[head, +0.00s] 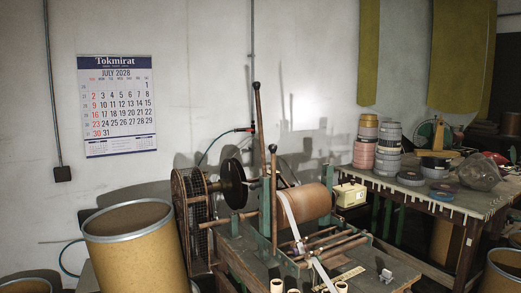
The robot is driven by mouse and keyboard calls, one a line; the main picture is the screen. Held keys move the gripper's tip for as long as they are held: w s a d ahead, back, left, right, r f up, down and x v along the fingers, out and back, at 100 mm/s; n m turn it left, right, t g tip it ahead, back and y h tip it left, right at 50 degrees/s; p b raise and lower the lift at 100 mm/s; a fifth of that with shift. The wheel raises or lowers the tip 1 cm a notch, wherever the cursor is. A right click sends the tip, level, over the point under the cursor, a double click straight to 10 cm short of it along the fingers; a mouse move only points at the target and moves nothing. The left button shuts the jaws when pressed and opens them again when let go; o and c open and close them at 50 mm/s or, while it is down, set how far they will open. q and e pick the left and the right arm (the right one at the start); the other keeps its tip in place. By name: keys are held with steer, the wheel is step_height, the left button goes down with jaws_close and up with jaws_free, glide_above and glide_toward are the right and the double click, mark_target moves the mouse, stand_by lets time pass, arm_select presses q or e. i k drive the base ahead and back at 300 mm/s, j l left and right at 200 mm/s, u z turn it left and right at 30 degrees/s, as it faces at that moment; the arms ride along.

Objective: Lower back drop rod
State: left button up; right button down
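A tape winding machine stands in the middle of the view. Two brown rods with knobbed ends stand upright on it. The taller, rear one (259,115), which looks like the back drop rod, leans slightly left. Its lower end is hidden behind the machine. The front rod (273,195) stands upright beside the green post. A large brown roll (308,203) sits behind the front rod, with a pale tape strip (290,215) running down from it. Several thin brown rods (330,245) lie low at the machine's front. Neither of my grippers is in view.
A large tan drum (138,250) stands at left, beside a wire-guarded wheel (192,220) and a black disc (233,184). A table (455,207) with stacked tape rolls (389,148) stands at right. A small cream box (349,194) sits behind the machine's right end.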

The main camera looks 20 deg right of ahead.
mark_target(272, 148)
steer(key=i+l+u, duration=0.2)
steer(key=i, duration=0.3)
steer(key=i+l+u, duration=0.2)
steer(key=i, duration=0.25)
